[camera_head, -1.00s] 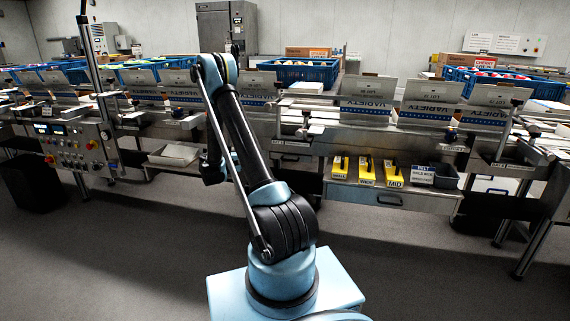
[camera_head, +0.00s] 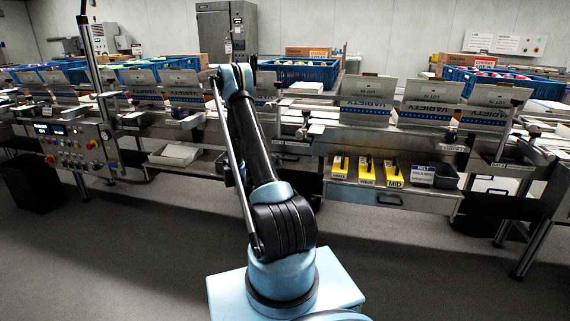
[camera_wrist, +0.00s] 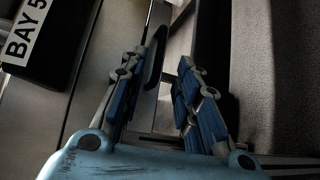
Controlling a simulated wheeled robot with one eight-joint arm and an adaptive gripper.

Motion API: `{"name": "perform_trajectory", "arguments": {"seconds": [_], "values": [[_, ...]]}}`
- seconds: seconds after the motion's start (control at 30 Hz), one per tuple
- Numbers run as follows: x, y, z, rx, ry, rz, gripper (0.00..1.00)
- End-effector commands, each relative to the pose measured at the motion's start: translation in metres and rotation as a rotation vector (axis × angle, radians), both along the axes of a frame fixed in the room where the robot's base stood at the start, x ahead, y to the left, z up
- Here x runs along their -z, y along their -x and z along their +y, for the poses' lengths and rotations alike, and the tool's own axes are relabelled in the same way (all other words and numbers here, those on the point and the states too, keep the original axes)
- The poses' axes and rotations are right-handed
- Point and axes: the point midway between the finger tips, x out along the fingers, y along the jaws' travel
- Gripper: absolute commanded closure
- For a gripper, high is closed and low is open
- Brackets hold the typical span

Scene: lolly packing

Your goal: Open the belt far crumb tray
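In the wrist view my gripper (camera_wrist: 164,66) is open, its two blue-padded fingers apart. A dark bar handle (camera_wrist: 157,58) on a grey metal front shows between the fingertips, close to the left one; I cannot tell whether they touch. In the head view my gripper is hidden behind my arm. A shallow metal front with a small dark handle (camera_head: 291,158) sits under the belt frame, just right of my arm; it looks closed. I cannot tell for certain which front is the far crumb tray.
A black "BAY 5" label (camera_wrist: 27,31) is beside the fingers. A wider drawer (camera_head: 346,193) sits below yellow boxes (camera_head: 366,172) on the right. A pale tray (camera_head: 176,154) lies on the lower shelf at left. A control panel (camera_head: 73,143) stands at far left. The floor in front is clear.

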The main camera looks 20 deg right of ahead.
Motion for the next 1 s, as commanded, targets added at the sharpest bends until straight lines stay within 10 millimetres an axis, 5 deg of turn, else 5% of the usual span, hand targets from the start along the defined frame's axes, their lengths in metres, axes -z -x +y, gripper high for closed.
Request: {"name": "perform_trajectory", "arguments": {"seconds": [0.4,0.8,0.93,1.0], "values": [[0.008,-0.010,-0.056,0.002,0.000,0.000,0.70],[0.009,-0.011,-0.061,0.000,0.000,0.000,0.70],[0.009,-0.011,-0.061,0.000,0.000,0.000,0.97],[0.009,-0.011,-0.061,0.000,0.000,0.000,1.00]]}}
